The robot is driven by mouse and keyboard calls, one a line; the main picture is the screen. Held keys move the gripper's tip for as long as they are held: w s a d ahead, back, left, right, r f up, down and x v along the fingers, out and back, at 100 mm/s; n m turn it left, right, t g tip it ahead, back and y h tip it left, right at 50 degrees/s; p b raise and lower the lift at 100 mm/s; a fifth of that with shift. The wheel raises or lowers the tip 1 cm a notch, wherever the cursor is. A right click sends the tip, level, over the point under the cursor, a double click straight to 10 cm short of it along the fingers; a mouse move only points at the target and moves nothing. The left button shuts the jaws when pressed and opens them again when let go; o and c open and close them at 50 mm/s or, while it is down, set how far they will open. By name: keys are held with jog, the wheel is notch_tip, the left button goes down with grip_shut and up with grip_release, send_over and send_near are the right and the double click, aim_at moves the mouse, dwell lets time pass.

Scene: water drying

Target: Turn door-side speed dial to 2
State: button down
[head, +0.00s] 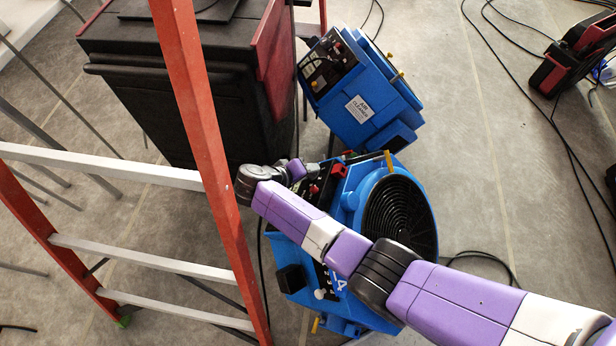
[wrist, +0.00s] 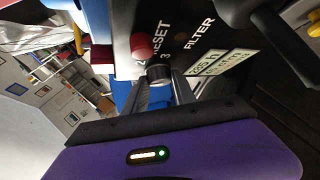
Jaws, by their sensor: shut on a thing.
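In the wrist view a small dark dial (wrist: 158,71) sits on a black panel (wrist: 188,20). A red button (wrist: 142,46) and the words RESET and FILTER are beside it, and a 3 is printed near the dial. My gripper (wrist: 160,84) has its two grey fingers on either side of the dial and is shut on it. The dial's pointer and setting cannot be made out. In the head view my gripper reaches the panel of the nearer blue machine (head: 350,190) with the round black grille; my arm covers part of the panel, and the dial is hidden there.
A second blue air cleaner (head: 372,108) stands just behind. A red and white ladder (head: 190,110) is close on the left of my arm, with a large black cabinet (head: 185,85) behind it. Cables (head: 520,30) lie on the floor at right, which is otherwise largely clear.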

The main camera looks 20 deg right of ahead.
jog(key=m+h+b, duration=0.1)
jog(key=b, duration=0.2)
jog(key=f+m+h+b, duration=0.1)
jog(key=m+b, duration=0.1)
jog(key=b, duration=0.2)
jog(key=m+g+h+b, duration=0.1)
jog(key=h+b, duration=0.1)
jog(key=b, duration=0.1)
jog(key=shift+w+a+f+m+b, duration=0.1)
jog(key=shift+a+f+m+b, duration=0.15)
jog(key=shift+m+b, duration=0.15)
jog(key=m+g+h+b, duration=0.1)
jog(key=b, duration=0.3)
jog(key=shift+r+m, duration=0.1)
jog(key=shift+m, duration=0.3)
jog(key=shift+r+m+h+b, duration=0.25)
jog(key=shift+m+h+b, duration=0.15)
jog(key=shift+b, duration=0.25)
jog(key=c, duration=1)
grip_release()
jog(key=shift+r, duration=0.1)
